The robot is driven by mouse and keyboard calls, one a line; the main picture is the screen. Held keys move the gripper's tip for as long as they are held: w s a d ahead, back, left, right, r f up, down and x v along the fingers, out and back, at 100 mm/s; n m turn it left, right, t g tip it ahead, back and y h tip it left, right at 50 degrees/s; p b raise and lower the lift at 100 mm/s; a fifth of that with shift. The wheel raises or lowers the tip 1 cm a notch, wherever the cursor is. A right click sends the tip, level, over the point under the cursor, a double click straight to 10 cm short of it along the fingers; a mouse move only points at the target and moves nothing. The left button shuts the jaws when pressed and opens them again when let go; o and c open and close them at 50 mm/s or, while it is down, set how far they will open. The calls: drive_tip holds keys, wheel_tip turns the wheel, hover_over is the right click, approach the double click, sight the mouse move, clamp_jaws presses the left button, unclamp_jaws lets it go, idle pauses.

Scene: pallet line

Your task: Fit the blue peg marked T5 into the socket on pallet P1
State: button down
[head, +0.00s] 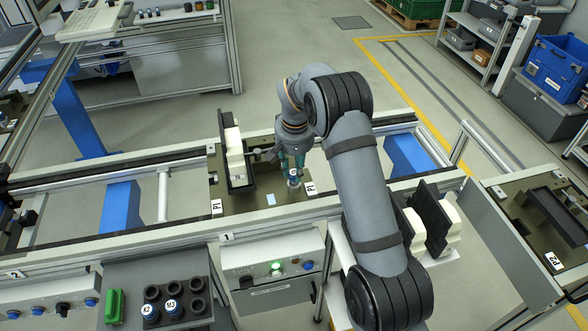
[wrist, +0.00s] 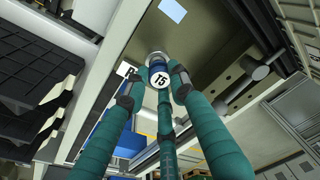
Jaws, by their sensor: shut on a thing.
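My gripper (head: 293,172) has green fingers and is low over the right part of pallet P1 (head: 245,203). In the wrist view the fingers (wrist: 158,88) are closed around the blue peg marked T5 (wrist: 159,82). Its label faces the camera. A pale metallic ring (wrist: 157,58) shows at the peg's far end, close to the pallet surface. I cannot tell whether this is the socket or part of the peg, nor whether the peg is inside anything. In the head view the fingers hide most of the peg.
A cream and black fixture (head: 236,158) stands on the pallet left of my gripper. A dark rack (head: 190,318) in front holds blue pegs marked K2 (head: 150,311) and M3 (head: 171,305). Pallet P2 (head: 525,230) is at the right.

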drive_tip(key=shift+f+b, duration=0.85)
drive_tip(key=shift+b, duration=0.05)
idle(1.2)
drive_tip(key=c, duration=1.4)
unclamp_jaws()
drive_tip(key=o, duration=0.4)
drive_tip(key=shift+r, duration=0.15)
drive_tip(key=shift+r+p, duration=2.65)
drive_tip(key=shift+r, duration=0.75)
drive_tip(key=shift+f, duration=0.15)
